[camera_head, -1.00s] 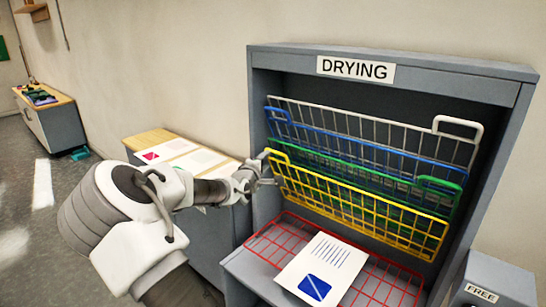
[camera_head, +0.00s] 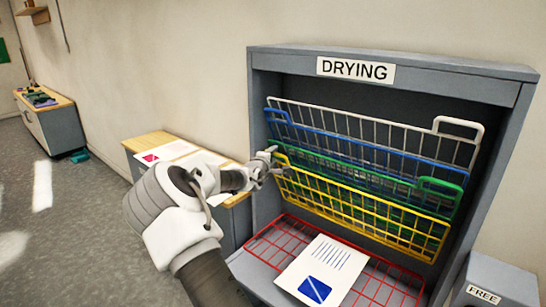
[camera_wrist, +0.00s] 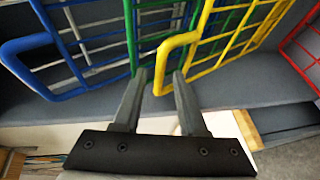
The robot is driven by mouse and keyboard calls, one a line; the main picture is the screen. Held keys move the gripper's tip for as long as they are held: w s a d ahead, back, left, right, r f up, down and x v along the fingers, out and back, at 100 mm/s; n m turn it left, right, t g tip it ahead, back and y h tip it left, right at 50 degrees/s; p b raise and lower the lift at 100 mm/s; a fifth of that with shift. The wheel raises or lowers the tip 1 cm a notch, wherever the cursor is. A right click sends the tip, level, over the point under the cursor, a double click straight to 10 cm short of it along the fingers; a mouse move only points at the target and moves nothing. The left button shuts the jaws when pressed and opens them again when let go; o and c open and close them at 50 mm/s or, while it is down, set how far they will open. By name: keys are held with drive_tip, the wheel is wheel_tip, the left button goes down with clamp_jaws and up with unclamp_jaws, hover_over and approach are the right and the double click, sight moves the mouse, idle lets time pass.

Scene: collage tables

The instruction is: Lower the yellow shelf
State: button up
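The yellow shelf (camera_head: 362,208) is a wire rack tilted up in the grey drying cabinet, below the green one. Its looped handle is at its left end. My gripper (camera_head: 281,165) is at that left end, just outside the cabinet. In the wrist view, my gripper (camera_wrist: 159,74) is open, its two fingers apart. The yellow shelf's looped corner (camera_wrist: 176,43) reaches between the fingertips there. I cannot tell whether either finger touches it. Nothing is clamped.
White (camera_head: 380,129), blue (camera_head: 372,150) and green (camera_head: 437,184) racks are tilted up above the yellow one. A red rack (camera_head: 275,237) lies flat below, holding a printed sheet (camera_head: 324,266). A low cabinet with papers (camera_head: 168,150) stands left of the drying cabinet (camera_head: 258,120).

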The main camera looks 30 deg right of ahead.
clamp_jaws()
idle(1.2)
